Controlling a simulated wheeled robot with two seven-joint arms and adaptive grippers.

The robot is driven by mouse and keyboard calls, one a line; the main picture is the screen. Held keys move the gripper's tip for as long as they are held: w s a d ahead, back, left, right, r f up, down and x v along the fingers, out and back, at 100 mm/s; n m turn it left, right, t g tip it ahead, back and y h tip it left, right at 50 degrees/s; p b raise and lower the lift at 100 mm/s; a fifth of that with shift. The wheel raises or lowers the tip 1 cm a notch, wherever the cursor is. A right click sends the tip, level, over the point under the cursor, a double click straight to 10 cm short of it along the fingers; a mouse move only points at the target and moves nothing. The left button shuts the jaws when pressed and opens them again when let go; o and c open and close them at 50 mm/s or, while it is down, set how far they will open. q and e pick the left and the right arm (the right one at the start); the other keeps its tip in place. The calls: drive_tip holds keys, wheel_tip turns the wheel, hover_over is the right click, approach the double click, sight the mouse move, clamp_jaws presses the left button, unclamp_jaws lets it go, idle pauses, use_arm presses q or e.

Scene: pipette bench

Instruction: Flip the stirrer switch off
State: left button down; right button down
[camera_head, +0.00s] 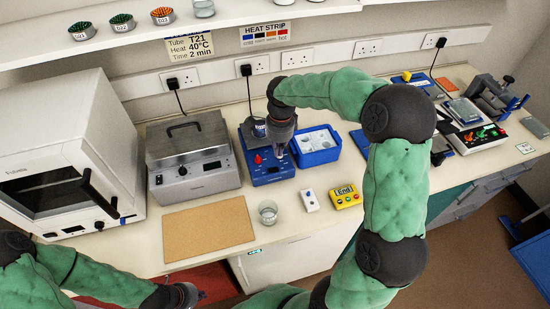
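A blue device (272,176), which looks like the stirrer, stands near the middle of the bench with a red knob (258,160) on it. A small vessel with a label (259,128) shows at its back. I cannot make out which part is the switch or how it is set. My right gripper (280,152) points down over the right part of this device and hides some of it. Whether it touches is unclear, and its fingers are too small to read. My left gripper (200,296) is low at the front edge, away from the device, its finger opening unclear.
A grey metal bath (192,185) stands left of the device, and a blue tray (318,157) stands close on its right. A cork mat (208,229), a glass beaker (267,212), a white box (310,201) and a yellow End box (346,196) lie in front.

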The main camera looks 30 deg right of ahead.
use_arm(q)
drive_tip(key=shift+d+r+p, duration=0.1)
drive_tip(key=shift+r+p, duration=0.2)
drive_tip(key=shift+r, duration=0.1)
use_arm(e)
drive_tip(key=shift+s+d+r, duration=0.1)
drive_tip(key=shift+d+r, duration=0.05)
drive_tip(key=shift+r, duration=1.2)
drive_tip(key=shift+d+r, duration=0.15)
drive_tip(key=shift+r, duration=1.2)
drive_tip(key=shift+a, duration=0.1)
